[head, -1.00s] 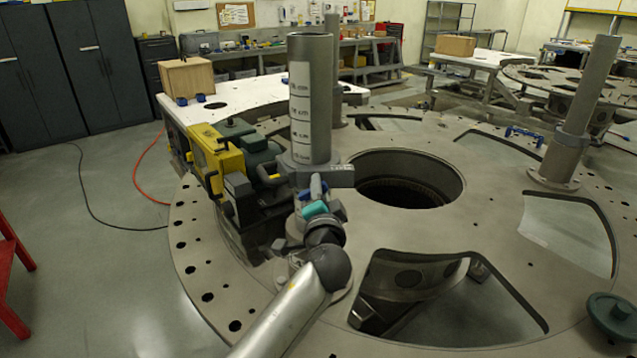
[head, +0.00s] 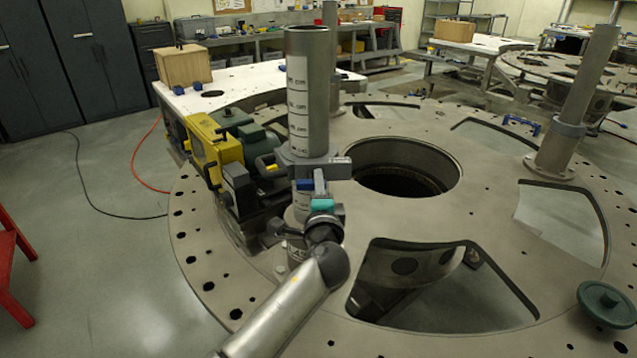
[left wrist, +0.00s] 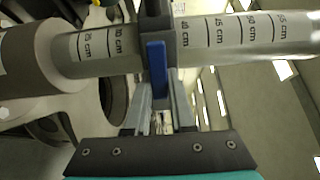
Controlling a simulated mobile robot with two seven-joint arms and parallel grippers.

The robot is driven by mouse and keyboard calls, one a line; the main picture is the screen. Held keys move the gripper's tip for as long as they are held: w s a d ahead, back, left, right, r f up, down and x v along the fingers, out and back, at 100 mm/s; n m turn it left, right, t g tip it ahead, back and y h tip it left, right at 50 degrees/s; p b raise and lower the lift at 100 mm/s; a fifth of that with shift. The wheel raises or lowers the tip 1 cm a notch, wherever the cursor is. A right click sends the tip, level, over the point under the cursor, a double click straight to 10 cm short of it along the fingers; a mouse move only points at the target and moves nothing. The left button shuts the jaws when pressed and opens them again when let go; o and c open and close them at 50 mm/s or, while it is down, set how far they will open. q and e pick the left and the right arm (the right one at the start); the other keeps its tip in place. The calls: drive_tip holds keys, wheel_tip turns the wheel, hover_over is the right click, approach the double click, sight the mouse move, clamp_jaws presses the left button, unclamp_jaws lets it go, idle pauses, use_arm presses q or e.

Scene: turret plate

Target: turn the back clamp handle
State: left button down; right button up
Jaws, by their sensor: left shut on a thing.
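A grey post with a centimetre scale (head: 307,85) stands upright on the turret plate (head: 480,210). A grey clamp collar (head: 318,168) wraps around it, and the collar also shows in the left wrist view (left wrist: 158,28). A small blue handle (head: 305,184) hangs at the clamp's near side. In the left wrist view the blue handle (left wrist: 157,75) lies between the two fingers. My left gripper (head: 316,188) is shut on it, with its teal band just below. The fingertips are partly hidden by the clamp. My right gripper is not in view.
A yellow box (head: 215,150) and dark green machine parts (head: 258,142) stand left of the post. A second post (head: 580,90) rises at the right. The plate has a round central hole (head: 405,168) and large cut-outs. A green knob (head: 606,302) sits at front right.

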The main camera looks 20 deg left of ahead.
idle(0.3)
use_arm(q)
drive_tip(key=c, duration=0.8)
unclamp_jaws()
drive_tip(key=shift+o, duration=0.2)
drive_tip(key=b+v, duration=0.2)
drive_tip(key=v, duration=1.3)
drive_tip(key=shift+s, duration=0.1)
